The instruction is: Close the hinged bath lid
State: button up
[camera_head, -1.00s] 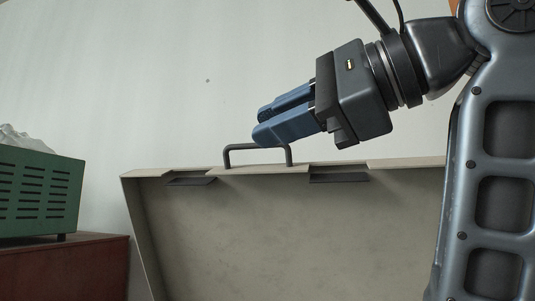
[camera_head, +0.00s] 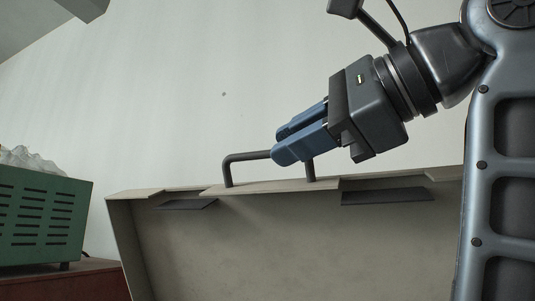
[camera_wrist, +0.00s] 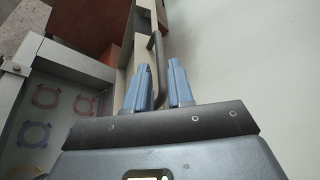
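The lid (camera_head: 300,250) stands raised, its hollow inner side facing the head camera. A dark bar handle (camera_head: 250,156) sits on its upper edge. My gripper (camera_head: 287,146) is at the right part of the handle. In the wrist view the lid edge (camera_wrist: 145,25) runs upward and the handle (camera_wrist: 156,65) passes between my two blue fingers (camera_wrist: 160,80). The fingers are apart, with a gap around the bar. Contact with the handle cannot be told.
A green slotted crate (camera_head: 45,215) with clear wrapping on top stands on a red-brown cabinet (camera_head: 75,280) at the left. In the wrist view a grey-framed box (camera_wrist: 60,100) with ring-shaped marks lies at left. The wall side at right is clear.

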aim_at(266, 156)
jog(key=x, duration=0.5)
jog(key=shift+d+p, duration=0.1)
jog(key=shift+p, duration=0.3)
grip_shut()
